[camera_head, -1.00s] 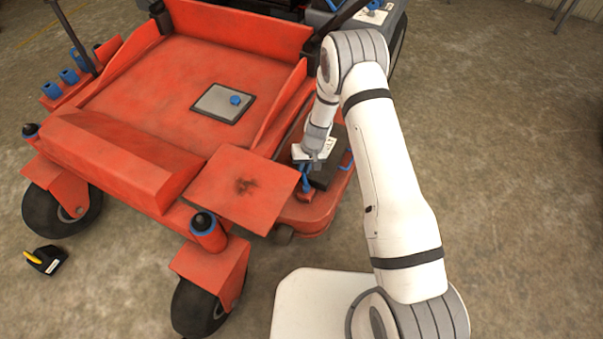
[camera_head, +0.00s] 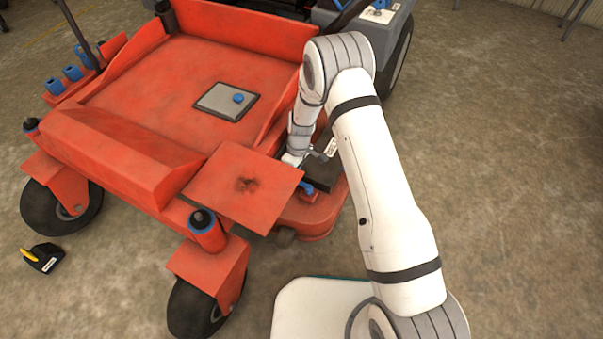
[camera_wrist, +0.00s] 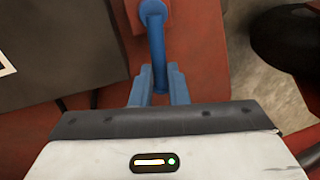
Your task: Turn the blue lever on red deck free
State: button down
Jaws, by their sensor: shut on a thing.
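The blue lever (camera_head: 307,188) is on the red deck (camera_head: 312,215), beside the raised red plate (camera_head: 240,187). In the wrist view the blue lever (camera_wrist: 155,40) runs from a rounded end at the top edge down between my fingers. My gripper (camera_wrist: 160,78) is shut on its lower part. In the head view my gripper (camera_head: 292,162) is low over the deck, left of and behind the visible blue part. The fingertips and much of the lever are hidden there by the red plate and my wrist.
A black box with a white label (camera_head: 323,172) sits close to the right of my wrist. A red footplate (camera_head: 170,85) with a grey pad (camera_head: 226,101) lies left. A black caster wheel (camera_head: 205,305) stands in front. Open floor (camera_head: 510,180) lies right.

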jog(key=shift+s+f+n, duration=0.1)
jog(key=shift+s+n, duration=0.4)
jog(key=shift+s, duration=0.05)
jog(key=shift+s+a, duration=0.1)
jog(key=c, duration=1.4)
grip_release()
jog(key=shift+w, duration=0.2)
jog(key=shift+w+r, duration=0.15)
jog(key=shift+r, duration=0.3)
notch_tip(320, 180, up, 7)
jog(key=w+p, duration=0.1)
jog(key=p, duration=0.2)
jog(key=shift+d, duration=0.25)
